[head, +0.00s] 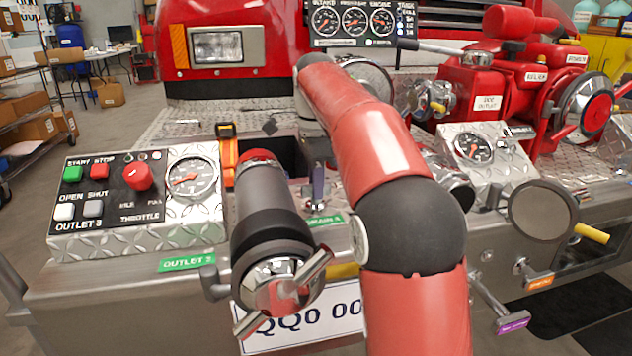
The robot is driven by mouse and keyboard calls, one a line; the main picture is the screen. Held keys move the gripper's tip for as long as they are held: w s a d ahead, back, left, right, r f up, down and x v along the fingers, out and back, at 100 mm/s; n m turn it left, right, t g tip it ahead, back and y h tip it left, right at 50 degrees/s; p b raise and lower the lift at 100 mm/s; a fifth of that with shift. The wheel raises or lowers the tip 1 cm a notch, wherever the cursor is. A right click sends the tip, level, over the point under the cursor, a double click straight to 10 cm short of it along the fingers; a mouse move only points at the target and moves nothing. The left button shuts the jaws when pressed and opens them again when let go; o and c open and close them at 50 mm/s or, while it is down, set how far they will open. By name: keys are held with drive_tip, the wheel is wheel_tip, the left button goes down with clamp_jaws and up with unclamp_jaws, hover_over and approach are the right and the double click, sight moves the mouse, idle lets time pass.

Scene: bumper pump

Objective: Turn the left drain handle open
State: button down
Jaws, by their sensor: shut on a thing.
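My arm reaches up from the bottom, bends at a dark joint, and comes down behind the large capped outlet. My gripper (318,168) is small and partly shaded, pointing down at the bumper top. It is shut on a small upright handle (318,190), taken to be the left drain handle. A green tag (325,220) reading "DRAIN" with an unclear number lies just below it. The jaws cover the handle's upper part, and its exact angle is hard to tell.
The capped outlet with chrome lugs (285,285) stands close in front left of the handle. A control panel (135,200) is at the left. A gauge box (480,160) and pull handles with purple (513,322) and orange (540,282) tags are at the right.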

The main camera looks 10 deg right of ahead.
drive_tip(key=shift+r+n+p, duration=0.15)
drive_tip(key=shift+n+p, duration=1.15)
drive_tip(key=shift+n, duration=0.5)
drive_tip(key=n, duration=1)
drive_tip(key=shift+n, duration=2.2)
drive_tip(key=c, duration=1.5)
unclamp_jaws()
